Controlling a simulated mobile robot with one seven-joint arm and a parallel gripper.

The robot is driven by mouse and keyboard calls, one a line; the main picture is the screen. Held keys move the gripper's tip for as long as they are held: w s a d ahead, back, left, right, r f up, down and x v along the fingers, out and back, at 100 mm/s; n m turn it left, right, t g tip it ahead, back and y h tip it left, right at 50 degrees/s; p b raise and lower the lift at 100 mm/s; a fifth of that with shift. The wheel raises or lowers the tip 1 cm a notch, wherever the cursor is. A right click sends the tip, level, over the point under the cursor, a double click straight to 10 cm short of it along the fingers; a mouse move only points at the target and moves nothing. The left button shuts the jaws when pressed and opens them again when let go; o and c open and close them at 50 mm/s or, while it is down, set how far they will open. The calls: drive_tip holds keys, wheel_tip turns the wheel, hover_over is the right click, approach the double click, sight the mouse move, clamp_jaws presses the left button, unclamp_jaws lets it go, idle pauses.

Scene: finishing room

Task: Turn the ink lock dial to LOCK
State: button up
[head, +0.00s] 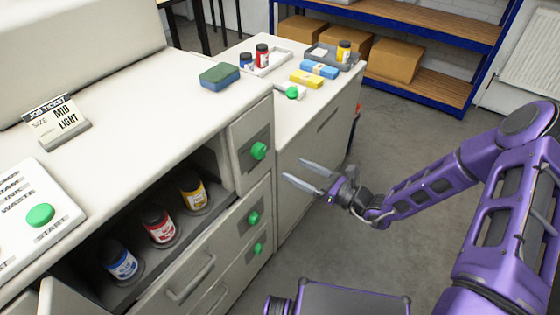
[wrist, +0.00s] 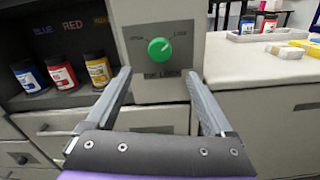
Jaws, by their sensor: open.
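The ink lock dial is a round green knob (head: 259,151) on a grey plate on the cabinet's front, right of the ink bay. In the wrist view the knob (wrist: 160,51) sits between two small labels at the upper left and upper right of its plate (wrist: 181,65), with INK LOCK lettering below. A small pale mark shows on the knob, but I cannot tell surely which label it points to. My gripper (head: 292,169) is open and empty, in front of the cabinet and apart from the dial. In the wrist view its fingers (wrist: 158,75) straddle the view below the dial.
Blue (head: 121,262), red (head: 159,225) and yellow (head: 193,191) ink bottles stand in the open bay left of the dial. Two more green knobs (head: 253,218) are on drawers below. A side counter (head: 288,117) adjoins at right. The floor by my arm is clear.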

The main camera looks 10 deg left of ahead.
drive_tip(key=v, duration=0.6)
drive_tip(key=shift+d, duration=0.2)
